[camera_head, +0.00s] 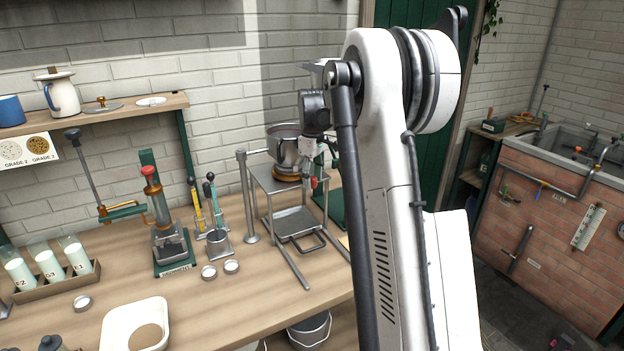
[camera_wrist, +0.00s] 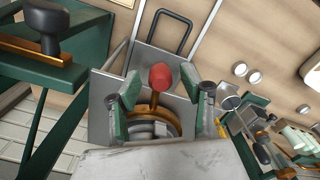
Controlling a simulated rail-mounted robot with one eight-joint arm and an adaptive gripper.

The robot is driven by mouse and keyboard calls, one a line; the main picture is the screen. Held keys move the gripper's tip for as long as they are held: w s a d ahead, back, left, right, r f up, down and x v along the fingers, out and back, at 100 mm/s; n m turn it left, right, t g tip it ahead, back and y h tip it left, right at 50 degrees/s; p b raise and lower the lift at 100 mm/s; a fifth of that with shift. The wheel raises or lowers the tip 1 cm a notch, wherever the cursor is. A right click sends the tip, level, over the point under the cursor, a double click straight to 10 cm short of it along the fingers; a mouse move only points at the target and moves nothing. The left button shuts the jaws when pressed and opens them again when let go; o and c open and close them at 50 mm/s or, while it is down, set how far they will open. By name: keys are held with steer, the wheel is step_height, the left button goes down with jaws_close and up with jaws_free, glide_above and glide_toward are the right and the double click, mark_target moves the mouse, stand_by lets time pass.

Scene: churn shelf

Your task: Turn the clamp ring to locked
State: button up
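The brass clamp ring (camera_wrist: 150,122) shows in the wrist view, partly hidden by my gripper's body. A brass lever with a red knob (camera_wrist: 163,77) stands out from it. My gripper (camera_wrist: 160,86) is open, with one green-padded finger on each side of the knob and visible gaps between. In the head view the brass ring (camera_head: 287,178) is under the steel vessel (camera_head: 287,150) on the metal stand (camera_head: 272,181). The red knob (camera_head: 314,183) shows at its right, by my gripper. No lock marking is readable.
A steel tray (camera_head: 296,222) sits low in the stand. Left on the bench are a green press with a red knob (camera_head: 149,171), several bottles in a rack (camera_head: 55,284) and a cream tray (camera_head: 112,322). A green frame (camera_wrist: 85,45) is close to the left in the wrist view.

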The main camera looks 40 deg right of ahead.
mark_target(313, 177)
step_height(313, 177, up, 12)
stand_by(0.6)
steer(key=shift+c, duration=0.2)
